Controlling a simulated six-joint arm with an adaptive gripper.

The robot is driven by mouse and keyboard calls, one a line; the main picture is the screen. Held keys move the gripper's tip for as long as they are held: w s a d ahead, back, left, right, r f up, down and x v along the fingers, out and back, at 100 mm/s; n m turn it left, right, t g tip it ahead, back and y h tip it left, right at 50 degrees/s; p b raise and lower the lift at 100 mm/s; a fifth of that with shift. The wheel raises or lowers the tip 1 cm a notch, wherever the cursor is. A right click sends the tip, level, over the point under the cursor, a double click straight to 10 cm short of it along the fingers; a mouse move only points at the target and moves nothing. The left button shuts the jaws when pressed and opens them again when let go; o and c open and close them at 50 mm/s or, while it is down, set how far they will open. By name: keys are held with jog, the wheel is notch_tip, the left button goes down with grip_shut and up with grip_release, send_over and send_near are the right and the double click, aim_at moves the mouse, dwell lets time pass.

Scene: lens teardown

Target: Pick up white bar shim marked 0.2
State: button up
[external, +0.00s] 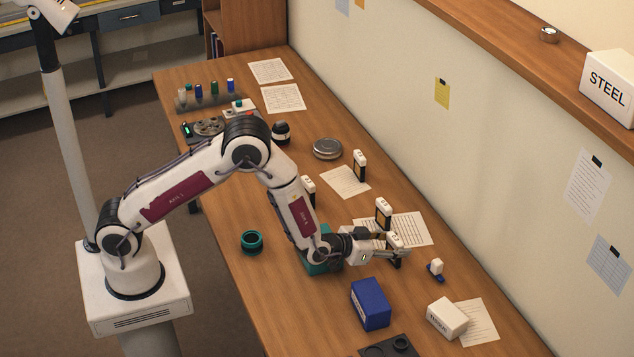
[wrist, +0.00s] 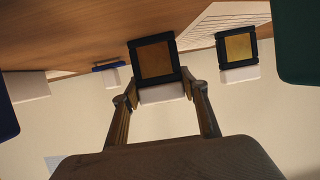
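A white bar shim on a black-framed stand (external: 395,241) is at my gripper (external: 388,252) in the external view. In the wrist view, which looks upside down, the white bar (wrist: 162,93) lies between the two fingertips of my gripper (wrist: 160,90), against a black frame with a brown panel (wrist: 155,59). The fingers are spread about the bar's width; I cannot tell whether they touch it. Similar white-topped stands are nearby (external: 383,213), (external: 360,165), (external: 309,190). The markings are too small to read, so I cannot tell which is 0.2.
A blue box (external: 370,304) and a white box (external: 447,318) stand nearer the camera. A small blue holder with a white top (external: 435,270) is right of my gripper. A teal box (external: 318,262) stands partly behind my arm. A second stand (wrist: 238,50) is close beside the fingers.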

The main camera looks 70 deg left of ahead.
jog(key=shift+r, duration=0.1)
dwell(0.3)
jog(key=shift+r, duration=4.95)
jog(key=shift+d, duration=0.1)
